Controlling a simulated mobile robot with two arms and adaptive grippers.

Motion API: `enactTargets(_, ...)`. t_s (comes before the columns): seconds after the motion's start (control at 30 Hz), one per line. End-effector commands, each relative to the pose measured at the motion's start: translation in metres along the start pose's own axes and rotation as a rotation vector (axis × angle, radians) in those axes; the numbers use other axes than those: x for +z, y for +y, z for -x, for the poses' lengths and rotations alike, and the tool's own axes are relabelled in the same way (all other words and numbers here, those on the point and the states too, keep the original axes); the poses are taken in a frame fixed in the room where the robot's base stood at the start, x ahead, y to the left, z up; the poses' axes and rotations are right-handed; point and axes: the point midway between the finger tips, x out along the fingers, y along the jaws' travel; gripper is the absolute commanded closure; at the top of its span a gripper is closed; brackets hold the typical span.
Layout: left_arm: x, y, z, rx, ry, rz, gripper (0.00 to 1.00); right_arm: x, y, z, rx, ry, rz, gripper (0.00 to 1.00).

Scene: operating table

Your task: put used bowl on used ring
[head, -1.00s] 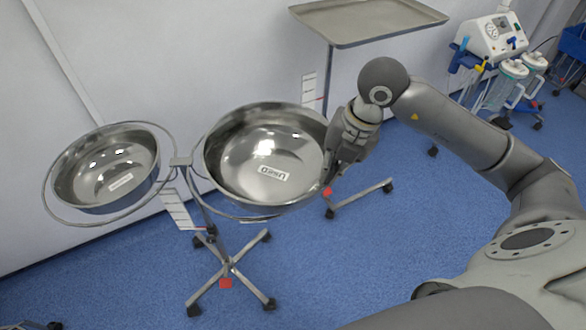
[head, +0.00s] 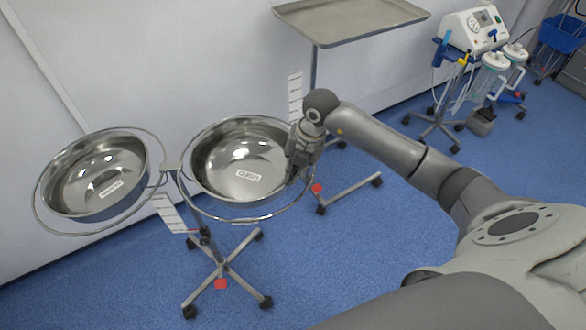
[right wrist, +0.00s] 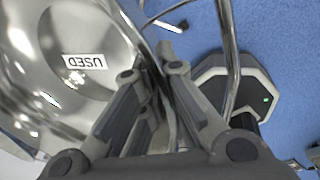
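The used bowl (head: 225,165) is a shiny steel basin with a "USED" label, also seen in the right wrist view (right wrist: 85,90). It sits within the outline of the right-hand ring (head: 240,219) of the two-ring stand; I cannot tell whether it rests on the ring or is just above it. My right gripper (head: 296,164) is at the bowl's right rim. In the right wrist view its fingers (right wrist: 153,72) are on both sides of the rim, closed on it. My left gripper is not in view.
A second steel bowl (head: 95,180) sits in the left ring (head: 60,234) of the stand. A tray stand (head: 350,22) is behind, with its legs close to the ring stand. A suction machine (head: 475,30) stands at the back right. Blue floor is clear in front.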

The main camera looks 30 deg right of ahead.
Motion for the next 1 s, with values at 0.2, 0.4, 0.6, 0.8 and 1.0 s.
enactTargets(0.2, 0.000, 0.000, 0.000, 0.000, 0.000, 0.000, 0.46, 0.001, 0.001, -0.001, 0.004, -0.002, 0.000, 1.00)
enactTargets(0.4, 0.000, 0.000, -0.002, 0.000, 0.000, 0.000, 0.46, 0.000, -0.001, -0.004, 0.002, -0.001, 0.000, 0.93)
enactTargets(0.6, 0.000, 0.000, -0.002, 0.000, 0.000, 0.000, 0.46, 0.000, -0.001, -0.004, 0.001, -0.001, 0.000, 0.73)
enactTargets(0.8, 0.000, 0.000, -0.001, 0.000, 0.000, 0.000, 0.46, 0.000, -0.001, -0.004, 0.002, -0.001, 0.000, 0.73)
enactTargets(1.0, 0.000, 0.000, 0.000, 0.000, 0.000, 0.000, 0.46, 0.001, 0.000, 0.007, 0.003, -0.003, 0.001, 0.73)
